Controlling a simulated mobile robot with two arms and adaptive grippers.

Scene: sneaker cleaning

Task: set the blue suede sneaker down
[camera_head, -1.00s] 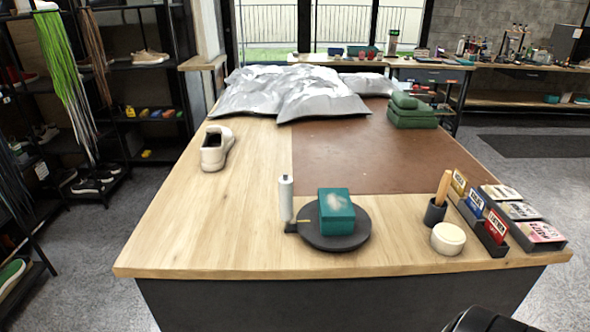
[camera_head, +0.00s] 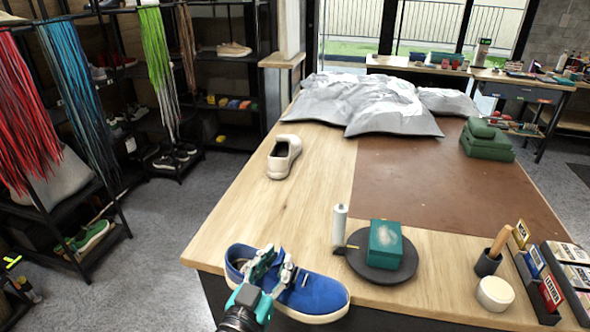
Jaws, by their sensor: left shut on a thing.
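The blue suede sneaker (camera_head: 318,293) has a white sole and shows at the bottom of the head view, over the front left edge of the wooden table (camera_head: 238,205). My left gripper (camera_head: 275,268) is shut on the blue sneaker near its opening. I cannot tell whether its sole touches the tabletop. My right gripper is out of view.
An off-white shoe (camera_head: 284,158) stands at the table's left side. A white bottle (camera_head: 339,224) and a teal box (camera_head: 385,241) on a round dark stand (camera_head: 409,266) are right of the sneaker. Bare wood lies between the two shoes.

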